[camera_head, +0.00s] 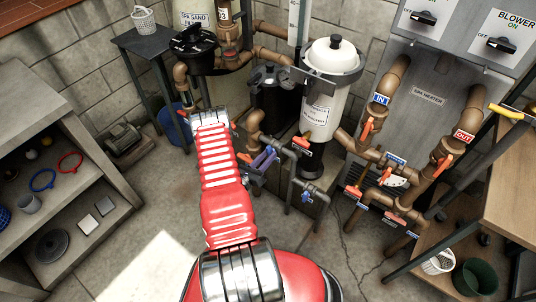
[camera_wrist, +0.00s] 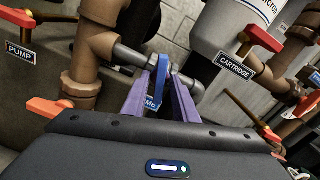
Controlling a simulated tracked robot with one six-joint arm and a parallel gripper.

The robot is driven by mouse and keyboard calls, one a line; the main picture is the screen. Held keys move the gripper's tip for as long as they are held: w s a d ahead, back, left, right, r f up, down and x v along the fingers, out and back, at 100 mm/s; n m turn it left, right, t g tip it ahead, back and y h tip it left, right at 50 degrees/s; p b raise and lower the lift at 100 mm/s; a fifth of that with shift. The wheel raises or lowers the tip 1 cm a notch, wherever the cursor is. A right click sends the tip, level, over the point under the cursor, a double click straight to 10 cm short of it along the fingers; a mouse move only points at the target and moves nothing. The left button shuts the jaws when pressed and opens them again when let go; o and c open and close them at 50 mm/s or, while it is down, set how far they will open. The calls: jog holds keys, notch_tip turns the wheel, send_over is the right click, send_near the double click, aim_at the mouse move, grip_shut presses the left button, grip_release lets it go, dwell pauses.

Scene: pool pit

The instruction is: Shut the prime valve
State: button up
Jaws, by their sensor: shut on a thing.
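The prime valve's blue handle (camera_wrist: 159,84) is between the two purple fingers of my gripper (camera_wrist: 167,78) in the wrist view. The gripper is shut on it. A partly covered label ending in "ME" (camera_wrist: 153,102) shows below the handle. The handle sits on a thin grey pipe (camera_wrist: 131,57) and appears to point across it, toward my wrist. In the head view my gripper (camera_head: 264,159) reaches the grey pipe left of the white cartridge filter (camera_head: 329,95); the fingers largely hide the handle there.
Orange-handled valves stand close by: pump (camera_wrist: 50,107) at left and cartridge (camera_wrist: 262,38) at right. Another blue valve handle (camera_head: 307,197) is on the lower grey pipe. The heater's brown pipes (camera_head: 437,165) are at right, shelves (camera_head: 100,175) at left.

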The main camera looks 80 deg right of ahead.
jog(key=shift+a+f+m, duration=0.1)
jog(key=shift+f+m, duration=0.15)
jog(key=shift+m, duration=0.85)
jog(key=shift+r+m, duration=0.15)
jog(key=shift+m, duration=0.85)
grip_shut()
jog(key=o, duration=0.8)
grip_release()
jog(key=shift+c, duration=0.2)
jog(key=v, duration=0.7)
